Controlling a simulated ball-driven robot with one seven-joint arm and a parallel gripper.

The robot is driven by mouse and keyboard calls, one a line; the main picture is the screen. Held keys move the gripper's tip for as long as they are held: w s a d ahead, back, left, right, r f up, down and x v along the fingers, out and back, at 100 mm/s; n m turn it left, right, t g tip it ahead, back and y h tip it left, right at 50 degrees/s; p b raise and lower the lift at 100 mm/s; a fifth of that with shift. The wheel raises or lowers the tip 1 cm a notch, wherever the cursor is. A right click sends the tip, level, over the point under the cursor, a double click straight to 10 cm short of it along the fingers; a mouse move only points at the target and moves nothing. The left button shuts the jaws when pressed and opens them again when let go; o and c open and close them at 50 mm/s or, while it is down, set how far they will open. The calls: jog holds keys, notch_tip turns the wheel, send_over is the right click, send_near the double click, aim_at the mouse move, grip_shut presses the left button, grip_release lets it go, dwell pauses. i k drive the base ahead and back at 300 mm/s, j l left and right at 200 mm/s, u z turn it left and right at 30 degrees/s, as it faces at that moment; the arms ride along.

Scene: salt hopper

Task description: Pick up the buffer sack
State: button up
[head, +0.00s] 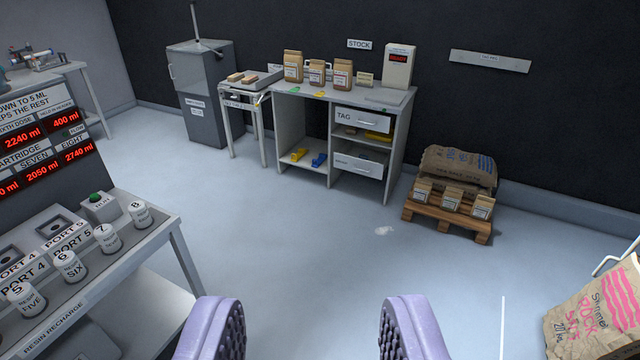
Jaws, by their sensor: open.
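My gripper (313,322) shows at the bottom of the head view, its two lilac padded fingers wide apart with only floor between them. Several sacks are in view, and I cannot tell by label which is the buffer sack. A large brown sack with blue stripes (458,163) lies on a wooden pallet (447,222) at the right, well beyond the gripper. Small brown bags (453,199) stand at the pallet's front. More small brown bags (317,72) stand on the stock bench. A brown sack with pink print reading rock salt (598,308) is at the lower right, partly cut off.
The stock bench (345,92) with open drawers stands at the back wall, beside a small scale table (243,92) and a grey cabinet (203,100). A resin recharge bench (150,235) with white numbered cartridges fills the left. The middle floor is mostly clear, with a small pale patch (383,231).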

aim_at(317, 67)
jog(key=i+j, duration=0.1)
jog(key=i, duration=0.6)
jog(key=i+j, duration=0.1)
jog(key=i, duration=1.25)
jog(key=i+j+z, duration=0.1)
jog(key=i, duration=0.55)
jog(key=i+l, duration=0.1)
jog(key=i, duration=0.35)
jog(key=i+l+u, duration=0.1)
jog(key=i, duration=0.3)
jog(key=i+l, duration=0.2)
jog(key=i, duration=0.25)
jog(key=i+l+u, duration=0.1)
jog(key=i, duration=0.3)
